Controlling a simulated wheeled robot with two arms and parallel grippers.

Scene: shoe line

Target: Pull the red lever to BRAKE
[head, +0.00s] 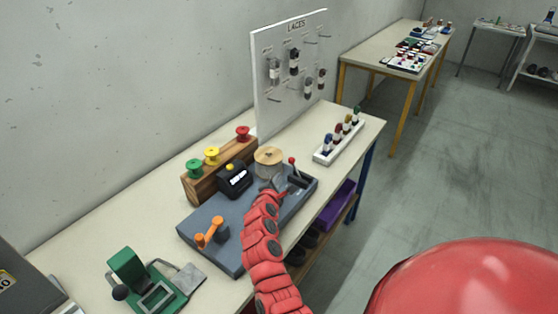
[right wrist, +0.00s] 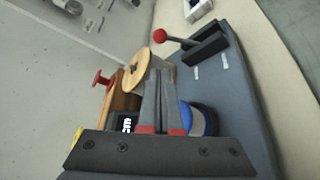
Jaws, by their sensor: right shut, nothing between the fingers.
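The red lever has a round red knob (head: 292,160) on a thin stem. It rises from a dark slotted box (head: 301,184) at the right end of a blue-grey base plate (head: 190,223). In the right wrist view the knob (right wrist: 160,34) leans out past one end of the slotted box (right wrist: 208,42). My right gripper (head: 280,182) is shut and empty, just left of the lever and above the plate. Its closed fingers (right wrist: 161,75) appear apart from the lever in the wrist view. Any BRAKE marking is too small to read. My left gripper is out of view.
Beside the gripper are a wooden-topped drum (head: 268,156) and a black display box (head: 233,179). An orange handle (head: 211,234) stands at the plate's near end. Colored spools sit in a wooden rack (head: 205,186) behind. A white tray (head: 330,154) holds several small items farther back.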

